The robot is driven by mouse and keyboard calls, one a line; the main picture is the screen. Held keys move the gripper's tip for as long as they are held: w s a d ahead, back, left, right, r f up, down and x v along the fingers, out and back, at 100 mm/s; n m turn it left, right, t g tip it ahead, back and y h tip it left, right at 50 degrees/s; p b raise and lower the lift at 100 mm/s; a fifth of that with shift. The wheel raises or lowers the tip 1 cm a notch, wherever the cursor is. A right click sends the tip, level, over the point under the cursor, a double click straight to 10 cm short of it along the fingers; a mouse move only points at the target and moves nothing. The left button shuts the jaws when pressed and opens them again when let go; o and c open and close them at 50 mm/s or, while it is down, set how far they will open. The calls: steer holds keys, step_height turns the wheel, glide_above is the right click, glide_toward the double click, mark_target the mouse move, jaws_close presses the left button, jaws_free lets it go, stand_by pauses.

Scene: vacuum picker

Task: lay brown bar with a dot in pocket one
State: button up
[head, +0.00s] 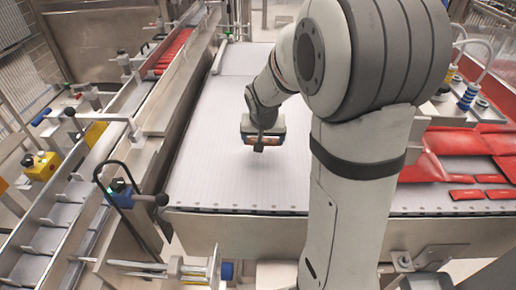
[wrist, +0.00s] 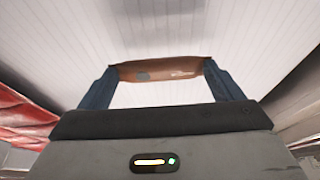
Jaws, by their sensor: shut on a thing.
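My gripper (head: 262,141) is in the middle of the head view, over the white slatted belt (head: 215,180). In the wrist view its two dark blue fingers are shut on the ends of a brown bar (wrist: 180,70). The bar lies crosswise between the fingertips, with a grey dot on its left part and a pale mark on its right part. In the head view only a small orange-brown piece of the bar shows below the gripper. It appears held above the belt; the exact height is hard to tell. I cannot make out pocket one in either view.
Red packets (head: 455,155) lie on the right of the belt, by blue-ringed suction cups (head: 467,95). A long metal channel (head: 110,140) with red packets at its far end runs along the left. A sensor bracket (head: 125,195) stands at the belt's near left corner.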

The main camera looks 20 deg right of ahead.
mark_target(263, 155)
steer(key=shift+s+a+f, duration=0.1)
steer(key=shift+f, duration=2.15)
steer(key=shift+f+b, duration=0.15)
steer(key=shift+b, duration=0.15)
steer(key=o, duration=0.8)
